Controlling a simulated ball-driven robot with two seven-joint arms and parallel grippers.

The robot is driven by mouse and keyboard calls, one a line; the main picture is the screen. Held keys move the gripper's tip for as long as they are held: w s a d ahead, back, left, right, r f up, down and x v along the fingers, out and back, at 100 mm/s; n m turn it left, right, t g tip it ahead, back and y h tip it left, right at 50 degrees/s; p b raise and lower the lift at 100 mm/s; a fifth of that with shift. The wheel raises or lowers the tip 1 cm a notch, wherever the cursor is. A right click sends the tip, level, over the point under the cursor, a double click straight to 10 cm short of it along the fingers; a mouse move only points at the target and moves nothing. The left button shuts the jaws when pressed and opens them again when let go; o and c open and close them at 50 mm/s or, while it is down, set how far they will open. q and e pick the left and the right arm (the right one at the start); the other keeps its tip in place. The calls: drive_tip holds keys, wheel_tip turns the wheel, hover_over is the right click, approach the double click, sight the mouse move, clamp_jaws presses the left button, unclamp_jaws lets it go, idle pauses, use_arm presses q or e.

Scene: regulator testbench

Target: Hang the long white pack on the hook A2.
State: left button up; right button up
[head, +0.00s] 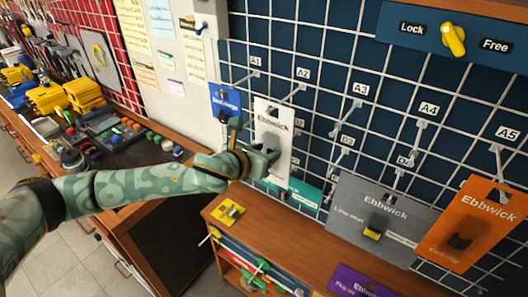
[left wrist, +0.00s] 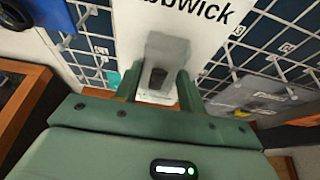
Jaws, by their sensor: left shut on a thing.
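The long white pack (head: 279,113), printed "Ebbwick", hangs upright in my left gripper (head: 267,153) in front of the grid panel. The gripper is shut on the lower part of the pack. In the left wrist view the fingers (left wrist: 158,86) sit on either side of the grey lump on the white pack (left wrist: 132,45). Hook A2 (head: 293,94), below its A2 label (head: 303,73), reaches to the pack's top edge. I cannot tell whether the hook passes through the pack. My right gripper is not in view.
A blue pack (head: 226,99) hangs close on the left, by A1. A teal pack (head: 305,193) is partly hidden behind and below. A grey pack (head: 350,215) and an orange pack (head: 475,215) hang to the right. Hook A3 (head: 347,117) looks empty. A wooden shelf (head: 285,232) lies below.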

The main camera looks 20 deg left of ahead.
use_arm(q)
drive_tip(key=shift+f, duration=0.1)
drive_tip(key=o, duration=1.1)
